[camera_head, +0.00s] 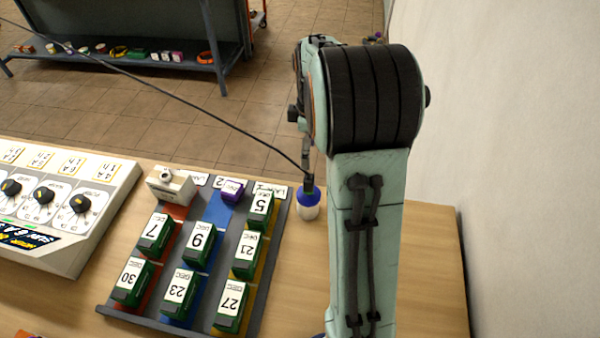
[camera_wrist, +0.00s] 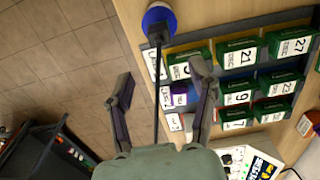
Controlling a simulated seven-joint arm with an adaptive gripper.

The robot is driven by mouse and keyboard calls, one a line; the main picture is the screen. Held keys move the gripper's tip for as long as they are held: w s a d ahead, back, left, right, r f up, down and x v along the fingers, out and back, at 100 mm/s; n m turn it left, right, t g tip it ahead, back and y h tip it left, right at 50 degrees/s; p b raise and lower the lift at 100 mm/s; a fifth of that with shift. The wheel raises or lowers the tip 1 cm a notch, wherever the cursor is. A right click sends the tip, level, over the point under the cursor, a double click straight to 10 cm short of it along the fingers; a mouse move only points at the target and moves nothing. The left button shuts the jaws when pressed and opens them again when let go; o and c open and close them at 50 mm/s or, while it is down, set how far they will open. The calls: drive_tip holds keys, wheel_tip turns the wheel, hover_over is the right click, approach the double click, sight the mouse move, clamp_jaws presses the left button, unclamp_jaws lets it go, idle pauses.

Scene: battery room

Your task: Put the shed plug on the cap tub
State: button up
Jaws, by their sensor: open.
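The cap tub (camera_head: 309,212) is a small white tub with a blue cap, standing on the table just right of the battery tray. The black shed plug (camera_head: 308,184), on a long black cable, is upright over the blue cap and appears to touch it. In the wrist view, the plug (camera_wrist: 157,33) overlaps the cap's edge, and the tub's blue cap (camera_wrist: 160,14) is at the top. My gripper (camera_wrist: 163,76) is open and empty, back from the plug, with the cable passing between its fingers in the picture. In the head view, my arm hides most of the gripper.
A grey tray (camera_head: 274,262) holds several green numbered batteries, a purple block (camera_head: 232,191) and a white device (camera_head: 171,185). A charger panel (camera_head: 62,250) with black knobs is at left. A shelf (camera_head: 120,62) stands beyond the tiled floor. A wall (camera_head: 520,150) rises at right.

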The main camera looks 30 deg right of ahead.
drive_tip(key=s+a+r+m, duration=0.45)
drive_tip(key=s+a, duration=0.45)
drive_tip(key=a, duration=0.4)
drive_tip(key=s+a+m, duration=0.3)
drive_tip(key=s+a, duration=0.3)
drive_tip(key=s, duration=0.6)
drive_tip(key=shift+s+a+f+y, duration=0.2)
drive_tip(key=shift+a+f+y, duration=0.05)
drive_tip(key=shift+f+y, duration=0.15)
